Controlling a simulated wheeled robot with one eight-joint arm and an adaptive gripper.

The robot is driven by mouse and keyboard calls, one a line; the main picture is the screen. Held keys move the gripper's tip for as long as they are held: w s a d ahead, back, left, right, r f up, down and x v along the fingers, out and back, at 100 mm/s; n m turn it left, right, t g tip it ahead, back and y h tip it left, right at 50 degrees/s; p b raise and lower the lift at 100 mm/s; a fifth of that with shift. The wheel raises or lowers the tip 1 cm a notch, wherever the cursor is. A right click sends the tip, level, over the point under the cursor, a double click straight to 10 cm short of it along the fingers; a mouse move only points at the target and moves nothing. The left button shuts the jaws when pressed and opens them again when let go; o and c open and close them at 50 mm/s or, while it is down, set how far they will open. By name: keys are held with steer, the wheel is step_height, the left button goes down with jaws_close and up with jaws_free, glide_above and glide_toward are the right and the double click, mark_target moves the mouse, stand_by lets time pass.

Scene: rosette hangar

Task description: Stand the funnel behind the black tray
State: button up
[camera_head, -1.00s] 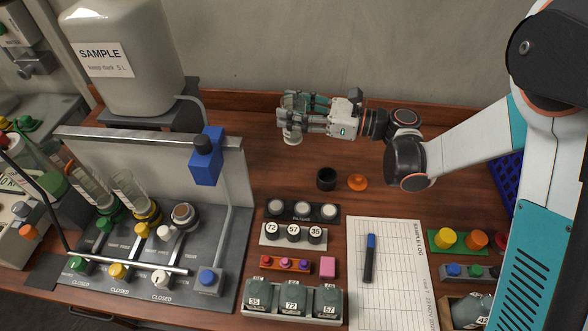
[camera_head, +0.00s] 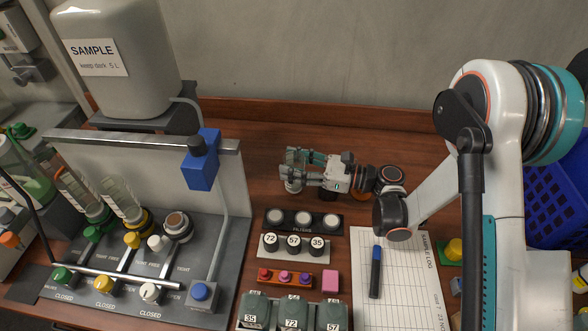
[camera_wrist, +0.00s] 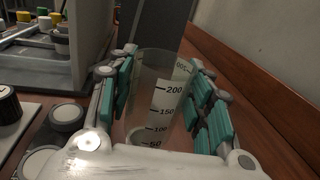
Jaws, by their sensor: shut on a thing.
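In the head view my gripper (camera_head: 298,170) lies just behind the black tray (camera_head: 334,222), with the funnel's pale lower end (camera_head: 293,187) showing below the fingers. The black tray, marked as filters, holds a row of white-topped discs. I cannot tell whether the funnel's base touches the table; the fingers hide part of it.
Numbered black jars (camera_head: 293,243) stand in front of the tray. A grey valve panel (camera_head: 150,165) with a blue clamp (camera_head: 202,160) stands to the left. The sample log (camera_head: 405,275) with a marker (camera_head: 375,272) lies to the right. Bare wood lies behind my gripper.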

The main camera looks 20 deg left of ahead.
steer(key=shift+f, duration=0.45)
steer(key=shift+f, duration=0.15)
steer(key=o, duration=1)
steer(key=shift+r, duration=0.2)
steer(key=d, duration=0.4)
steer(key=w+d+p, duration=0.1)
steer(key=d, duration=0.7)
steer(key=shift+w+p, duration=0.3)
steer(key=shift+w, duration=0.1)
